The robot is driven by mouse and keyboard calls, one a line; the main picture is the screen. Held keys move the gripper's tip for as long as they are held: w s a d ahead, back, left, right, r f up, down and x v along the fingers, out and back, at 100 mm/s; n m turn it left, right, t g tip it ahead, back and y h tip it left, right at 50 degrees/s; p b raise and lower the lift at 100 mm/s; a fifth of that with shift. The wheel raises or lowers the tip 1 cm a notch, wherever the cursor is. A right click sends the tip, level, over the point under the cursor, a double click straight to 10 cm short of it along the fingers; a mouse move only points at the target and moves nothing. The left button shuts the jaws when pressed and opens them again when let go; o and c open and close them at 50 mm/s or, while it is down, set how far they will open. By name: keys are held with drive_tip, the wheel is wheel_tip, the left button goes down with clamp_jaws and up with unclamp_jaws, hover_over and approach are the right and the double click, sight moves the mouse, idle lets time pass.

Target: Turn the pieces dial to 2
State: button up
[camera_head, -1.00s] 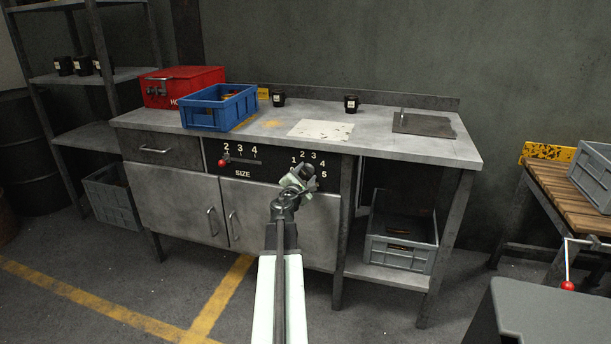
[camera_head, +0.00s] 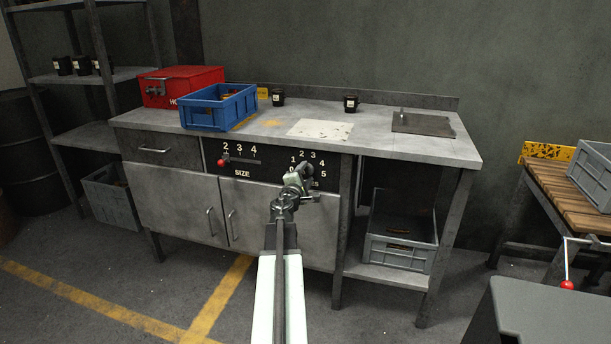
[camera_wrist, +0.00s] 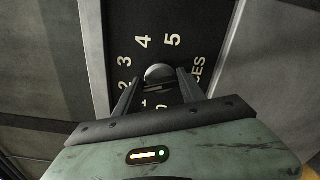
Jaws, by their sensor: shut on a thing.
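The pieces dial is on the black panel under the bench top; its white numbers, 0 to 5, form an arc around a round grey knob (camera_wrist: 159,72). My gripper (camera_wrist: 158,84) is shut on this knob in the wrist view, one finger on each side. The numbers 3, 4 and 5 show clearly beyond the fingers; the lower ones are partly covered. In the head view my gripper (camera_head: 300,180) is in front of the dial and hides the knob. I cannot tell which number the knob points at.
The size lever with a red ball (camera_head: 222,162) is left of the dial. A blue crate (camera_head: 219,107), a red box (camera_head: 183,86) and two dark mugs (camera_head: 351,104) stand on the bench. A grey crate (camera_head: 400,252) sits on the lower shelf. Open floor lies in front.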

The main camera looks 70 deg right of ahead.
drive_tip(key=o, duration=1.4)
drive_tip(key=shift+d, duration=0.1)
drive_tip(key=shift+c, duration=0.2)
drive_tip(key=a, duration=0.8)
drive_tip(key=shift+s, duration=0.2)
